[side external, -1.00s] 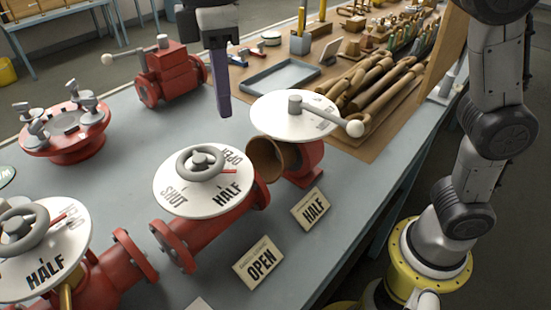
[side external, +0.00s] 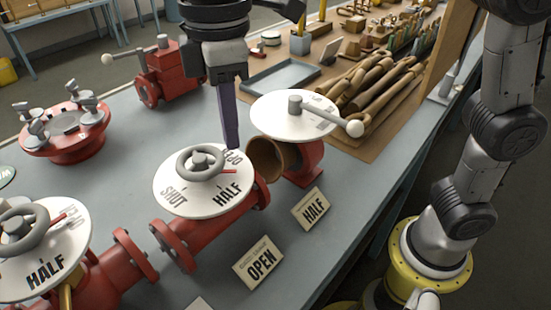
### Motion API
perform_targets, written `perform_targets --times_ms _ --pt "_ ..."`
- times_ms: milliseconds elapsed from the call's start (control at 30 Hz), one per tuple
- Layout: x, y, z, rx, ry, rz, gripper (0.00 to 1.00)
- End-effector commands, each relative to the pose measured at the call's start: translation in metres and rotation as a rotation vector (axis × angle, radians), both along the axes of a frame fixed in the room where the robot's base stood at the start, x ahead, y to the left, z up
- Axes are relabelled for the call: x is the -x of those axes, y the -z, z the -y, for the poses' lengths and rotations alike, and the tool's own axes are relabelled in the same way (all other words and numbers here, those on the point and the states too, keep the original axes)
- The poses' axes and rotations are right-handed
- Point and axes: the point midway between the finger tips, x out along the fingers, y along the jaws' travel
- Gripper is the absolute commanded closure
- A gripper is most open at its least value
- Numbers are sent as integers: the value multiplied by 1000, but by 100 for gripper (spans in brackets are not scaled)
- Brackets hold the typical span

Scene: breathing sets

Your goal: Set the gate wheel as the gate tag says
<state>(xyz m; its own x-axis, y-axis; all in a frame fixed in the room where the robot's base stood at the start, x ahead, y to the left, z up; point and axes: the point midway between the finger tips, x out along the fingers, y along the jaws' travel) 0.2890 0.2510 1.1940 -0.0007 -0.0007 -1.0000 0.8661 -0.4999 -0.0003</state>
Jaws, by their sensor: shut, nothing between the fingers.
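A grey handwheel (side external: 200,162) sits on a white dial (side external: 180,205) marked SHUT, HALF and OPEN, on a red flanged valve. Its red pointer (side external: 229,171) points right, between HALF and OPEN. An OPEN tag (side external: 258,263) stands in front of this valve, and a HALF tag (side external: 310,210) stands further right. A second handwheel (side external: 22,226) on a similar dial is at the left edge. Which wheel is the gate wheel I cannot tell from labels. My gripper (side external: 232,146) is shut and empty, pointing down just above and behind the middle dial's right rim, near its OPEN mark.
A white disc (side external: 285,105) with a ball-ended lever (side external: 340,122) stands close right of my gripper. A red lever valve (side external: 170,75) and a round red flange (side external: 65,130) are behind left. A grey tray (side external: 278,78) and wooden rods (side external: 375,85) lie behind.

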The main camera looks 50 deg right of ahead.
Motion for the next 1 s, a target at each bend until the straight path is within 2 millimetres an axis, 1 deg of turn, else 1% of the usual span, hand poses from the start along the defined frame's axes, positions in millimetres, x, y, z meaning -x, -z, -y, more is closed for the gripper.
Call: perform_targets --times_ms 33,200,400,1000 --pt "1 7 1 1 0 -2 100" --pt "0 25 0 1 0 0 100" --pt "0 36 0 0 0 0 100" --pt "-1 38 -1 -1 0 0 100"
